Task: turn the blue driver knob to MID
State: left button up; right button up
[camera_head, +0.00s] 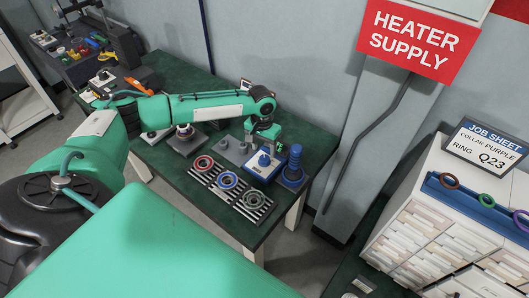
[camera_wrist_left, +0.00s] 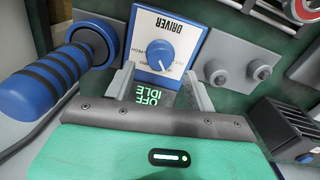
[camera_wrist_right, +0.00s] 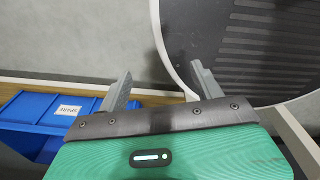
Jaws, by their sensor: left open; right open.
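The blue driver knob (camera_wrist_left: 160,54) sits on a white panel marked DRIVER (camera_wrist_left: 176,27), upside down in the left wrist view. Small lettering beside the knob is hard to read, and its exact setting cannot be told. In the head view the left gripper (camera_head: 264,137) is just above and behind the knob (camera_head: 264,160). My right gripper (camera_wrist_right: 161,70) is open and empty.
A blue-and-black handled tool (camera_head: 293,168) stands right of the driver box. Grey posts (camera_wrist_left: 258,72) stand beside the box. A blue bin (camera_wrist_right: 60,110) is near my right gripper.

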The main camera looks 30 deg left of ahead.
aim_at(264, 157)
pick_arm(q)
notch_tip(264, 157, down, 3)
jog(key=shift+d+f, duration=0.1)
jog(key=shift+f, duration=0.1)
jog(key=shift+f+p, duration=0.25)
jog(key=shift+p, duration=0.05)
jog(key=shift+f, duration=0.2)
jog(key=shift+c, duration=0.4)
jog(key=c, duration=0.9)
jog(key=shift+r, duration=0.1)
pick_arm(e)
jog(key=shift+w+a+r, duration=0.15)
jog(key=shift+w+r, duration=0.35)
jog(key=shift+w, duration=0.1)
